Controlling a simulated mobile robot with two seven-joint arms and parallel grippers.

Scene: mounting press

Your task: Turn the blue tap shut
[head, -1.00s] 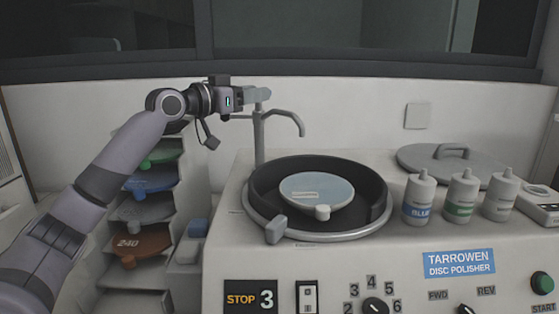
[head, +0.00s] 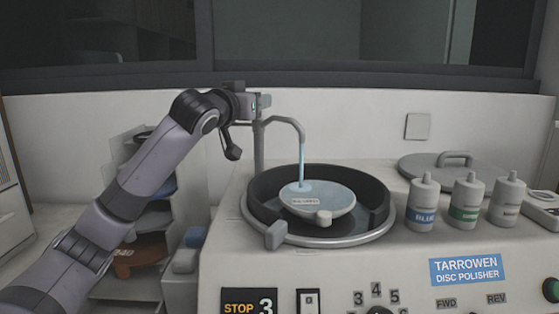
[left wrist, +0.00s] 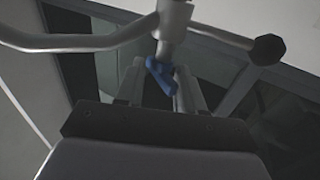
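The tap is a grey post (head: 259,150) with a curved spout (head: 290,122) behind the polishing bowl. A pale blue stream of water (head: 302,160) runs from the spout onto the disc. The tap's blue lever (left wrist: 161,76) shows in the left wrist view, slanting across the gap between my fingers. My left gripper (head: 264,101) is at the top of the post, and its fingers also show in the left wrist view (left wrist: 160,88), apart on either side of the lever. Whether they touch it is unclear. In the head view the gripper hides the lever. My right gripper is out of view.
The dark bowl (head: 378,212) holds a pale disc (head: 335,200). Several bottles, including a blue-labelled one (head: 422,205), stand to its right, before a grey lid (head: 420,165). A rack with coloured discs (head: 145,250) is at the left.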

